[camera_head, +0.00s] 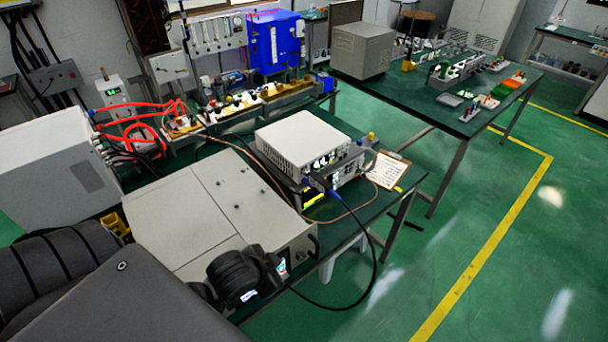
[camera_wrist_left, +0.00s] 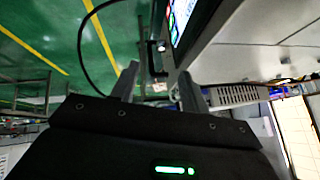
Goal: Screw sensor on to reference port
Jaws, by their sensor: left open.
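In the head view, a stack of bench instruments (camera_head: 303,140) stands on the green bench, with lit displays and connectors on its front. I cannot tell which connector is the reference port. A black cable (camera_head: 375,262) runs from this front, hangs over the bench edge in a loop and ends near my left gripper (camera_head: 270,268). The sensor is not clearly visible. My left gripper is at the front of a large light-grey cabinet. In the left wrist view, its two fingers (camera_wrist_left: 158,88) are apart, near a dark handle-like part (camera_wrist_left: 158,50) on the panel. My right gripper is not seen.
The large grey cabinet (camera_head: 190,210) fills the near bench. A clipboard (camera_head: 388,170) lies right of the instruments. Red hoses (camera_head: 140,115) and a white unit (camera_head: 50,165) stand at left. A second green table (camera_head: 420,95) is behind; the floor at right is clear.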

